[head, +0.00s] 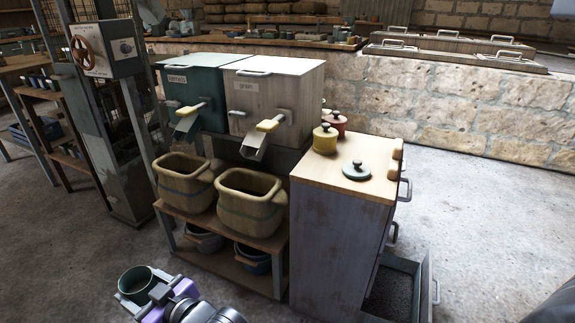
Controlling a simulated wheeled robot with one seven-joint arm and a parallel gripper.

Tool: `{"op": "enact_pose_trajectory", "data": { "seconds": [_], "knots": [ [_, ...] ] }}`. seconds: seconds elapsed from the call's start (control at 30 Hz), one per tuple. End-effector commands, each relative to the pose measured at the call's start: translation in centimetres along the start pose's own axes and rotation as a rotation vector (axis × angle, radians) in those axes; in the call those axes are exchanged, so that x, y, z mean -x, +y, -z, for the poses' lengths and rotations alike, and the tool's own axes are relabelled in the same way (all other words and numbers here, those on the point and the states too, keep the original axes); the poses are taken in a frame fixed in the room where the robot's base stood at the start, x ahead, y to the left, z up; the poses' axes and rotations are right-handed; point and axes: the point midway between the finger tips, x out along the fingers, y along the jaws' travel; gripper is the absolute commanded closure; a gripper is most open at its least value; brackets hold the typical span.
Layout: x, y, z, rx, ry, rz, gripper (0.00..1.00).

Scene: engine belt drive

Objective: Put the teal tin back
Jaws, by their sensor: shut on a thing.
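The teal tin (133,281) is at the lower left of the head view, its round mouth open and without a lid. My gripper (145,287) is shut on it and holds it out over the floor, left of the shelf stand. The jaws hide part of the tin's side, and its inside looks dark. A teal lid with a dark knob (356,171) lies on the wooden top of the grey cabinet (375,151). A yellow tin (325,140) and a red tin (338,123), both lidded, stand behind it on that top.
Two bins, teal (194,82) and whitish "grain" (277,90), have spouts above two woven baskets (251,198) on a stand. A low drawer (395,285) of the cabinet is pulled out, with dark contents. The cabinet top's front left is bare. Floor at right is clear.

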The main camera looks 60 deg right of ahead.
Motion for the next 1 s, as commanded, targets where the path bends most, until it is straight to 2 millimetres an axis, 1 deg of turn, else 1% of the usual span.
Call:
{"op": "enact_pose_trajectory", "data": {
  "seconds": [0.03, 0.27, 0.47, 0.5, 0.57, 0.6, 0.67, 0.87, 1.0],
  "knots": [
    [0.2, 0.2, 0.7, -0.001, 0.000, -0.003, 0.94],
    [0.6, 1.6, 2.8, -0.005, -0.001, -0.028, 0.94],
    [1.3, 3.9, 5.2, -0.012, -0.002, -0.065, 0.94],
    [1.6, 4.8, 6.2, -0.014, -0.002, -0.080, 0.94],
    [1.9, 5.9, 7.3, -0.017, -0.002, -0.099, 0.94],
    [2.3, 7.0, 8.3, -0.019, -0.002, -0.117, 0.94],
    [2.8, 8.4, 9.5, -0.023, -0.003, -0.141, 0.94],
    [4.7, 13.6, 13.5, -0.038, -0.004, -0.229, 0.94],
    [6.4, 17.3, 16.2, -0.050, -0.005, -0.293, 0.94]
  ]
}}
